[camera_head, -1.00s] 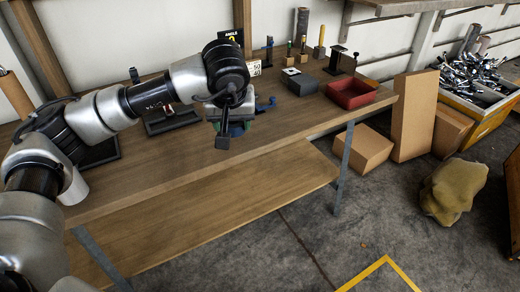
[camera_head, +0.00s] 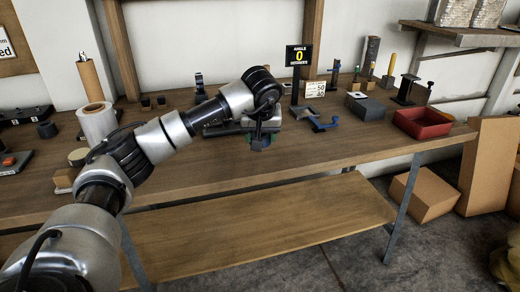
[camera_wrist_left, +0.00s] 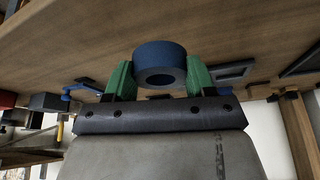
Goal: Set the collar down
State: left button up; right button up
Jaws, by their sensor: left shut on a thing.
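The collar is a short dark blue ring (camera_wrist_left: 160,52) with a round hole, seen in the left wrist view. My left gripper (camera_wrist_left: 159,78) is shut on it, with a green finger on each side. In the head view my left gripper (camera_head: 259,143) points down over the middle of the wooden bench (camera_head: 210,163). There the arm and fingers mostly hide the collar. I cannot tell whether the collar touches the bench top. My right gripper is not in view.
Right of the gripper are a blue bracket (camera_head: 323,124), a black sign reading angle 0 (camera_head: 298,56), a small card marked 50 (camera_head: 315,89), a grey box (camera_head: 367,108) and a red bin (camera_head: 421,123). A white roll (camera_head: 98,123) stands left. Bare bench lies in front.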

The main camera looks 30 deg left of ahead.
aim_at(258, 154)
pick_arm(q)
jog(key=shift+w+a+f, duration=0.2)
jog(key=shift+a+f, duration=0.35)
jog(key=shift+f+b, duration=0.4)
jog(key=shift+f, duration=1.4)
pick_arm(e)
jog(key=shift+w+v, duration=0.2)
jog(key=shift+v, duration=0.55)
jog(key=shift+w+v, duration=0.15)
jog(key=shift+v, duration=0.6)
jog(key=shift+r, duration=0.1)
pick_arm(q)
jog(key=shift+f, duration=0.15)
jog(key=o, duration=0.9)
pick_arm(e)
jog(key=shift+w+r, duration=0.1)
